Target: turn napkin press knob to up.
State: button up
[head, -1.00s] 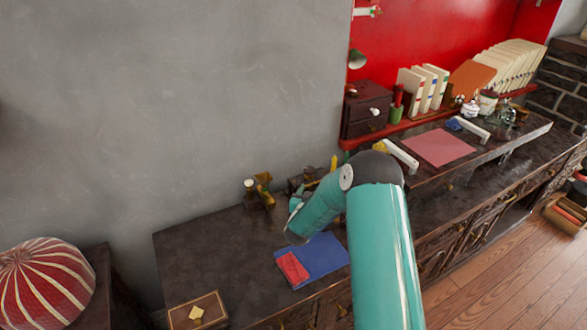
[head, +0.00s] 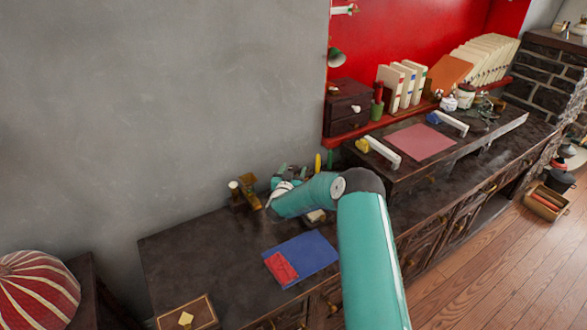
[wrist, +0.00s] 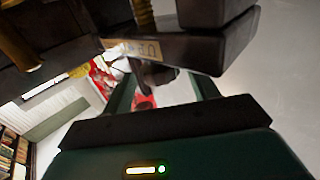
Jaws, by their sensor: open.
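In the wrist view a dark press-like device (wrist: 190,50) with a brass screw (wrist: 144,12) fills the top. A tan label with partly readable letters (wrist: 135,49) is on its edge. My gripper (wrist: 160,88) is open, its two fingers spread just below the dark device; a dark part lies between or just beyond them. I cannot tell if they touch it. In the head view my gripper (head: 284,184) is at the back of the dark cabinet top, right of a small brass and dark device with a white end (head: 245,192). My gripper and arm hide much there, and I cannot clearly make out the knob.
A blue sheet with a red piece (head: 312,252) lies in front of my arm on the cabinet top (head: 190,250). A yellow upright item (head: 318,163) stands behind my arm. A raised shelf with a pink sheet (head: 420,142) is to the right. A brown box (head: 187,312) is front left.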

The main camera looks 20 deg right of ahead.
jog(key=shift+w+d+r, duration=0.1)
jog(key=shift+w+d, duration=0.15)
jog(key=shift+w, duration=0.15)
jog(key=shift+w+d, duration=0.15)
jog(key=shift+w, duration=0.25)
jog(key=shift+s, duration=0.1)
jog(key=c, duration=1)
